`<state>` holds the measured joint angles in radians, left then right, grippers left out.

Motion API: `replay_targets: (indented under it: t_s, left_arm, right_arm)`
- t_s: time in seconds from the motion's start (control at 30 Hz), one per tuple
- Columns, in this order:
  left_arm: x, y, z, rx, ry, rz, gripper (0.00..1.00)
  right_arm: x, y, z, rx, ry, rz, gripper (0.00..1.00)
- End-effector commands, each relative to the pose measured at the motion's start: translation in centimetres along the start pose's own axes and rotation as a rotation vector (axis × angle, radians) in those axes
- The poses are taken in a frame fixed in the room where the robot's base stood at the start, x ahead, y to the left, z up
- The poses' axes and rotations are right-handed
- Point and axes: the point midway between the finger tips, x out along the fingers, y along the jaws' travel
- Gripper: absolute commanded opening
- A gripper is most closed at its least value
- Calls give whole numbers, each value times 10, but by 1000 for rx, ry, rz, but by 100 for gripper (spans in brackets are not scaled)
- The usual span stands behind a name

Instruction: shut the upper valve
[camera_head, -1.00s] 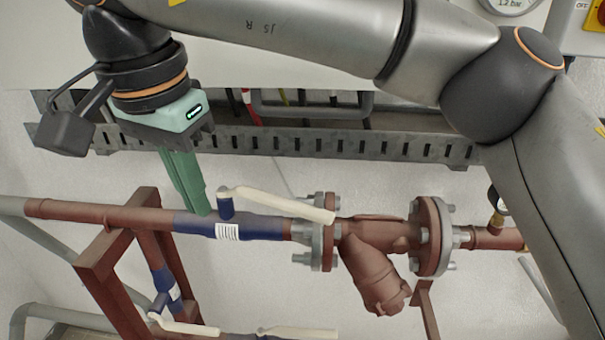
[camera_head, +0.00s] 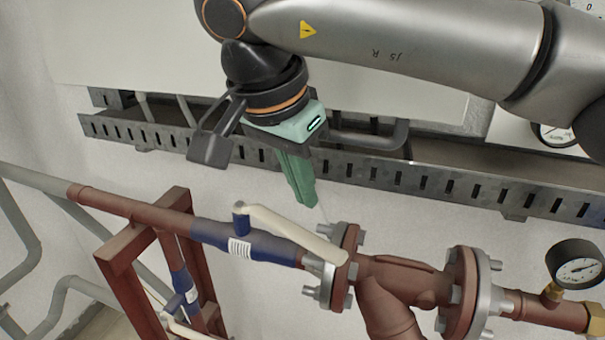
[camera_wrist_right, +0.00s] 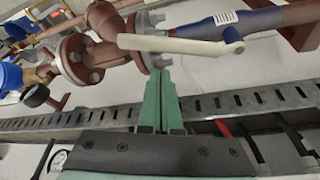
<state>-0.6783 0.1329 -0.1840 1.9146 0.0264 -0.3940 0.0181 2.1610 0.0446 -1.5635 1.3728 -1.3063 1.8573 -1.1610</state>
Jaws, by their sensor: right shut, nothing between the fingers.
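The upper valve has a blue body (camera_head: 250,242) on the upper brown pipe and a long cream lever (camera_head: 292,232). The lever runs roughly along the pipe, from the blue stem toward the bolted flange. My right gripper (camera_head: 306,200) has green fingers, shut and empty. In the head view its tips are just above the lever, apart from it. In the right wrist view the shut fingertips (camera_wrist_right: 160,76) point at the flange, just below the lever (camera_wrist_right: 172,44) in the picture; the valve body (camera_wrist_right: 255,22) is at upper right. My left gripper is not seen.
A lower valve (camera_head: 183,286) with a cream handle sits on a branch pipe by the brown frame (camera_head: 125,255). A slotted grey cable tray (camera_head: 400,178) runs along the wall behind the gripper. A flanged strainer (camera_head: 395,285) and a gauge (camera_head: 577,267) are at right.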

Motion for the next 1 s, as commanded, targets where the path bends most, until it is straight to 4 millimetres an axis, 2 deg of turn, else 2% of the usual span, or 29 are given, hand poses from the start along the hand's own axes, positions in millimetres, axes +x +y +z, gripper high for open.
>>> replay_targets:
  t_s: [0.1,0.33,0.5,1.0]
  left_arm:
    - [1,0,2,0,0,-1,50]
    - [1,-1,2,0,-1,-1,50]
    - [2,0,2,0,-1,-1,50]
    - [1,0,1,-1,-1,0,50]
  right_arm:
    - [23,0,0,0,-1,1,0]
    - [49,0,0,0,-1,-1,0]
    - [54,0,0,1,-1,-2,0]
    - [53,0,1,0,-1,-2,0]
